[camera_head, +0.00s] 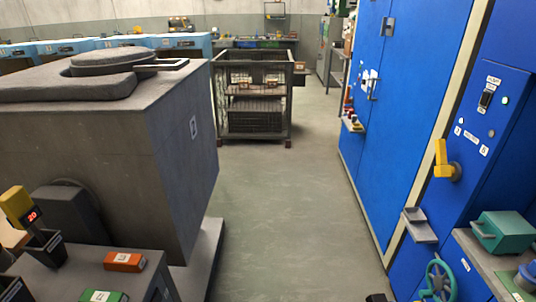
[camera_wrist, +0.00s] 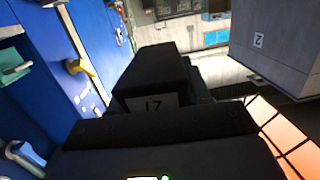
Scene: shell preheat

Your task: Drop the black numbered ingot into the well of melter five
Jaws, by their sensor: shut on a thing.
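In the wrist view my gripper (camera_wrist: 165,122) is shut on a black ingot (camera_wrist: 152,78). The ingot has a pale label on its near end that reads 17. It is held up in the air, clear of any surface that I can see. A large grey block-shaped furnace (camera_head: 150,135) stands at the left of the head view, with a round lid (camera_head: 108,62) on top. A small number plate is on its side. A grey block with a plate that looks like 2 (camera_wrist: 285,40) shows at the wrist view's right. I cannot make out a melter marked five or an open well.
A bench at lower left holds a red ingot (camera_head: 124,261), a green ingot (camera_head: 103,296) and a yellow meter (camera_head: 17,206). A wire cage cart (camera_head: 254,58) stands ahead. Blue cabinets (camera_head: 375,120) with a yellow handle (camera_head: 443,165) line the right. The floor aisle (camera_head: 285,200) between is clear.

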